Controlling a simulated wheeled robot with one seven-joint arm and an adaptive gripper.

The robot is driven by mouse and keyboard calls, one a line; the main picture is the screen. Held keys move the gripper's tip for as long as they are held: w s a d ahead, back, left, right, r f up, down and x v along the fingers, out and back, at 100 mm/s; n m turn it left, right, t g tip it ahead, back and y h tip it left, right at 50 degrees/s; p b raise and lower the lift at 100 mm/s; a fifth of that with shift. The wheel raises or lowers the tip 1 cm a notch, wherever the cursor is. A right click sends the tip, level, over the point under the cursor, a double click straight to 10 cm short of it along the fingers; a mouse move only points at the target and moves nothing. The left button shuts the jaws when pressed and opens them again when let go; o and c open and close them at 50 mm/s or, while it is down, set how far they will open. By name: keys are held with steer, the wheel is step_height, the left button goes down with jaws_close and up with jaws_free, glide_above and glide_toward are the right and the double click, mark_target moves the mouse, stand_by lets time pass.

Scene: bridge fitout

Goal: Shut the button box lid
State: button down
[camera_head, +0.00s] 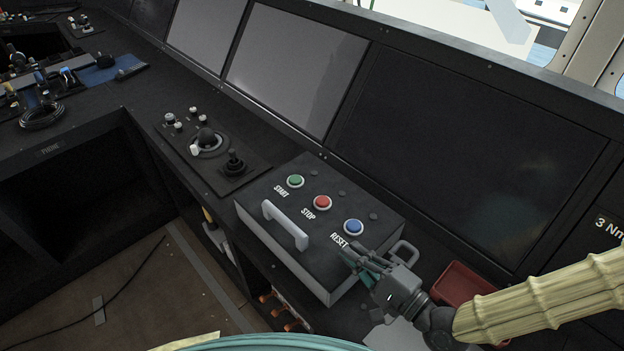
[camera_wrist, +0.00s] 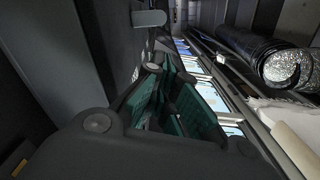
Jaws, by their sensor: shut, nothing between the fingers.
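The button box (camera_head: 290,281) is a grey case on the console with a dark top, its lid (camera_head: 262,192), bearing green START, red STOP and blue RESET buttons. The lid looks flat on the case; I cannot tell whether a small gap is left. A pale handle (camera_head: 285,226) stands at its front edge, and a loop handle (camera_head: 402,252) is on the right side. My gripper (camera_head: 354,257) is shut and empty at the box's right front corner, close to RESET; contact is unclear. In the wrist view its green-padded fingers (camera_wrist: 185,108) show close up.
A joystick panel (camera_head: 205,147) lies left of the box, and dark screens (camera_head: 470,150) slope up behind it. A red tray (camera_head: 467,284) sits right of the box, close to my arm. Open shelving and floor (camera_head: 150,290) lie below the console's front edge.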

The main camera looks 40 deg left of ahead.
steer(key=shift+r, duration=0.35)
steer(key=d, duration=0.7)
steer(key=shift+s+b, duration=0.4)
steer(key=shift+s, duration=0.05)
steer(key=s+d, duration=0.1)
steer(key=d, duration=1.1)
steer(key=shift+s, duration=0.35)
